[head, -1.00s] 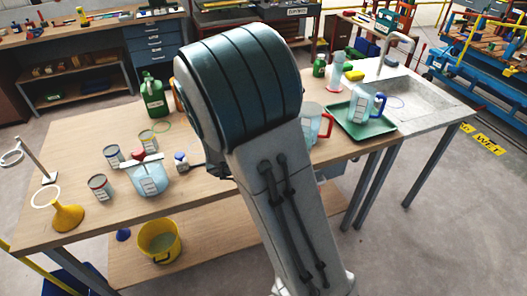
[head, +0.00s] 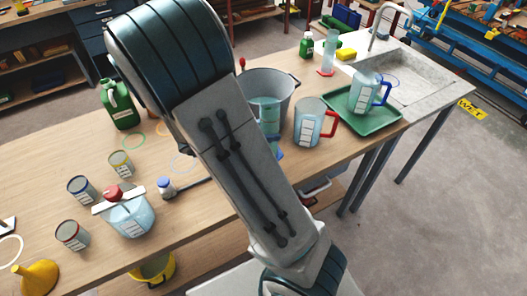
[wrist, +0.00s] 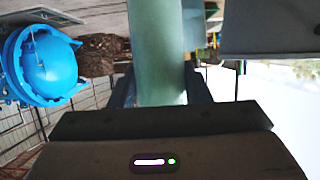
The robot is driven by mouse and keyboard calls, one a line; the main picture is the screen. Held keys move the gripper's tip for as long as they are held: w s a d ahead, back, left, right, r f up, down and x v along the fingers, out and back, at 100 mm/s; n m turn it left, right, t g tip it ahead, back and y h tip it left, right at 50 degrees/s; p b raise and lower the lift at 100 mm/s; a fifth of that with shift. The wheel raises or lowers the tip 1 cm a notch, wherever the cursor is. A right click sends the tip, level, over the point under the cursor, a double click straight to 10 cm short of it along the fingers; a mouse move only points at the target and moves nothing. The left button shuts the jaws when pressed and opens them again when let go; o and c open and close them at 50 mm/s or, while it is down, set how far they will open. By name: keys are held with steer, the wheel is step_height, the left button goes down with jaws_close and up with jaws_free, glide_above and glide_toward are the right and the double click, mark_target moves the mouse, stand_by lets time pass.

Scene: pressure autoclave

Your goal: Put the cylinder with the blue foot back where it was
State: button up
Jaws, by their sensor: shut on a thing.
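My gripper (wrist: 159,88) is shut around a pale green, see-through cylinder (wrist: 158,45) in the wrist view, with a dark finger on each side of it. The cylinder's foot is out of the wrist view. Another cylinder, with a red foot (head: 326,71), stands upright near the sink.
The grey bucket (head: 286,100) and a red-handled jug (head: 308,122) stand right of my arm. A blue-handled jug (head: 366,92) stands on a green tray (head: 385,117) by the sink (head: 420,78). A red-knobbed vessel (head: 131,219) and several tins stand left. A blue round vessel (wrist: 48,65) shows in the wrist view.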

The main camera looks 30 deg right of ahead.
steer(key=shift+f, duration=3.6)
steer(key=shift+f, duration=0.15)
steer(key=o, duration=1.2)
steer(key=shift+a+r, duration=0.2)
steer(key=b+v, duration=0.1)
steer(key=v, duration=1)
steer(key=shift+a+r, duration=0.15)
steer(key=shift+a, duration=0.15)
